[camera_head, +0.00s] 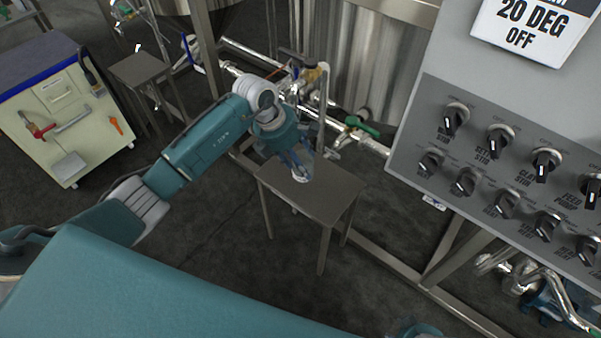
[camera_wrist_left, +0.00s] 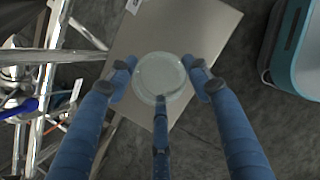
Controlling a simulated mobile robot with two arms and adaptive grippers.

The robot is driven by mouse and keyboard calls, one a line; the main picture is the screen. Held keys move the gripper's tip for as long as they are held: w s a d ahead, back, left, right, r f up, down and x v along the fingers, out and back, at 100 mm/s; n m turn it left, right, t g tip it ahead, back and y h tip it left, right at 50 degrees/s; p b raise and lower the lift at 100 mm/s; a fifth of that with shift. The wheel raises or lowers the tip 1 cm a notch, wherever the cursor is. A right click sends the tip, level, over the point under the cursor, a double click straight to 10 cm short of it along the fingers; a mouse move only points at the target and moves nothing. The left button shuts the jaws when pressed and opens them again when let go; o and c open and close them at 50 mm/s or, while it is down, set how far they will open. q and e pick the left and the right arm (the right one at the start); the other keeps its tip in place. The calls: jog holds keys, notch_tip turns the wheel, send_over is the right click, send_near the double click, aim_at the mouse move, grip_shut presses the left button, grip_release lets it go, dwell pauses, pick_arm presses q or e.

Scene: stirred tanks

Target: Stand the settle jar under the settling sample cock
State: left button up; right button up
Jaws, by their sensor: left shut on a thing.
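The settle jar (camera_wrist_left: 159,76) is a clear round glass seen from above in the left wrist view. It is between the blue fingers of my left gripper (camera_wrist_left: 160,72), over a small metal stand. In the head view the jar (camera_head: 302,174) is partly hidden by my left gripper (camera_head: 300,163), low at the stand's top. I cannot tell whether its base touches the top. A brass-coloured valve (camera_head: 312,74) on a pipe is just behind and above the gripper; I cannot read a label on it. My right gripper is not in view.
The small metal stand (camera_head: 325,200) has bare top to the jar's right. Behind it are a green-handled valve (camera_head: 360,127), pipes and a steel tank (camera_head: 375,60). A control panel (camera_head: 500,170) fills the right side. A tool cart (camera_head: 65,110) stands at left.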

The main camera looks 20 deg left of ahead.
aim_at(300, 172)
pick_arm(q)
notch_tip(300, 172, down, 4)
jog(key=shift+f+b, duration=0.1)
jog(key=shift+b, duration=0.25)
jog(key=shift+f, duration=0.25)
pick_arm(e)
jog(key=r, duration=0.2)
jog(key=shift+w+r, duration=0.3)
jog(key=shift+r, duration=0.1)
pick_arm(q)
jog(key=o, duration=1.2)
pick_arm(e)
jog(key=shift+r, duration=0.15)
